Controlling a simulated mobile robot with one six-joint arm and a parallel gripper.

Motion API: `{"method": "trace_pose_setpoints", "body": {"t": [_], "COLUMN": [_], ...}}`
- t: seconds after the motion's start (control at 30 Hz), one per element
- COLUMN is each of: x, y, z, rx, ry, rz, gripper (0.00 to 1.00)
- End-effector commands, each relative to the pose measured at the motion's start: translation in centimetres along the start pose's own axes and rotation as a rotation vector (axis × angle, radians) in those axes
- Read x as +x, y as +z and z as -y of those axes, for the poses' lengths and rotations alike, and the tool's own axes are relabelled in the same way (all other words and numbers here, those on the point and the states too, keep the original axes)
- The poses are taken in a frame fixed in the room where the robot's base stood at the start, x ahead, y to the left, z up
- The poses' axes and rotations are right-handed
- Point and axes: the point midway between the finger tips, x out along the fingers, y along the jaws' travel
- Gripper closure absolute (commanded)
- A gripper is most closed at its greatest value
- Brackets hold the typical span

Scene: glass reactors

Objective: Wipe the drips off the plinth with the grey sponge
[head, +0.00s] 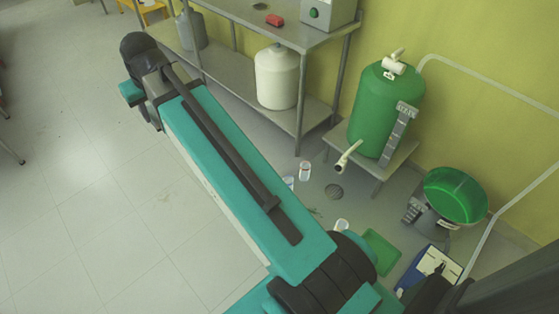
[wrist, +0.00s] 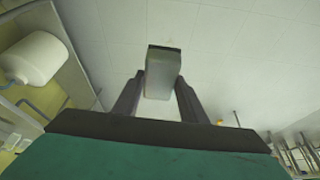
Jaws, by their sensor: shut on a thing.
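In the wrist view my gripper (wrist: 160,88) is shut on a grey block with a dark edge, which looks like the grey sponge (wrist: 162,72). It holds the sponge between its two fingers, with pale ceiling or floor tiles behind. In the head view my arm reaches to the upper left, and the gripper and sponge cannot be made out. A low grey stand (head: 402,156) under a green tank (head: 385,110) is perhaps the plinth; I cannot be sure. No drips can be made out on it. The arm's far end is well left of this stand.
A steel bench (head: 325,38) with a white jug (head: 277,78) on its lower shelf stands left of the tank. The left floor is mostly clear.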

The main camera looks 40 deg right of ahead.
Motion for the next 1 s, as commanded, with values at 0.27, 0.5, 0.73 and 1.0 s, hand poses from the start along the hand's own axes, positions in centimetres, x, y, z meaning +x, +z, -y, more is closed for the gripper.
{"method": "trace_pose_setpoints", "body": {"t": [0.27, 0.5, 0.73, 1.0], "x": [2.0, 2.4, 2.4, 2.4], "y": [4.0, 4.6, 4.6, 4.6], "z": [0.0, 0.0, 0.0, 0.0], "rx": [0.0, 0.0, 0.0, 0.0], "ry": [0.0, 0.0, 0.0, 0.0], "rz": [0.001, 0.001, 0.001, 0.001], "gripper": [0.88, 0.88, 0.88, 0.88]}}
